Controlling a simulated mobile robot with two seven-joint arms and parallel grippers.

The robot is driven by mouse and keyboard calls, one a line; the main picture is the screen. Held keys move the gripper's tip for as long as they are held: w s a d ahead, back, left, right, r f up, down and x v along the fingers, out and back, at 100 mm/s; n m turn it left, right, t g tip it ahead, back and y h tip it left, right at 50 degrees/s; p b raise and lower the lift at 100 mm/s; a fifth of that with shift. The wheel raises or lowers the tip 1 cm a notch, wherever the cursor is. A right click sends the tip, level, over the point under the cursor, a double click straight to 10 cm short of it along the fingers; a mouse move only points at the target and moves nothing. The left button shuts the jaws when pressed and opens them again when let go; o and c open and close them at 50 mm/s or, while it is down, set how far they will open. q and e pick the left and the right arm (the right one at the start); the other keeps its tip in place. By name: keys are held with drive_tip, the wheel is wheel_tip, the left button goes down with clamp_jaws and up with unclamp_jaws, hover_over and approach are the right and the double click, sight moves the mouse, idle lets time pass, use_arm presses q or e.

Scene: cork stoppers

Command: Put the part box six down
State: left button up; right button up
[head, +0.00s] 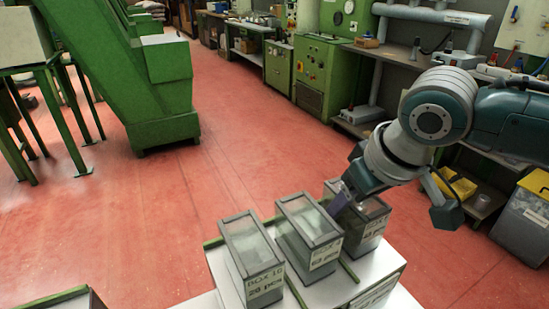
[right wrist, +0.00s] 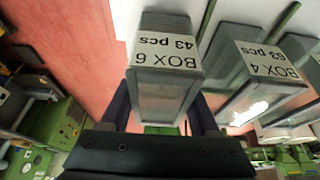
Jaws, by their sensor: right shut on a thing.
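Part box six (head: 370,230) is a grey-framed clear box with a white label, at the right end of a row of three boxes in the head view. In the right wrist view the box (right wrist: 165,88) carries an upside-down label reading "BOX 6, 43 pcs". My right gripper (head: 357,202) is shut on it, with a dark finger on each side in the wrist view (right wrist: 165,112). The box appears upright. I cannot tell whether its base touches the white table (head: 345,288). My left gripper is not in view.
Box four (head: 310,235), labelled 63 pcs, stands close to the left of box six. Box ten (head: 250,255), labelled 20 pcs, stands further left. Green strips run between places on the table. Red floor (head: 240,130) surrounds it. A grey bin with a yellow lid (head: 525,215) stands right.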

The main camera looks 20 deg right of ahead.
drive_tip(key=o, duration=1.4)
drive_tip(key=shift+f, duration=0.15)
drive_tip(key=shift+o, duration=0.2)
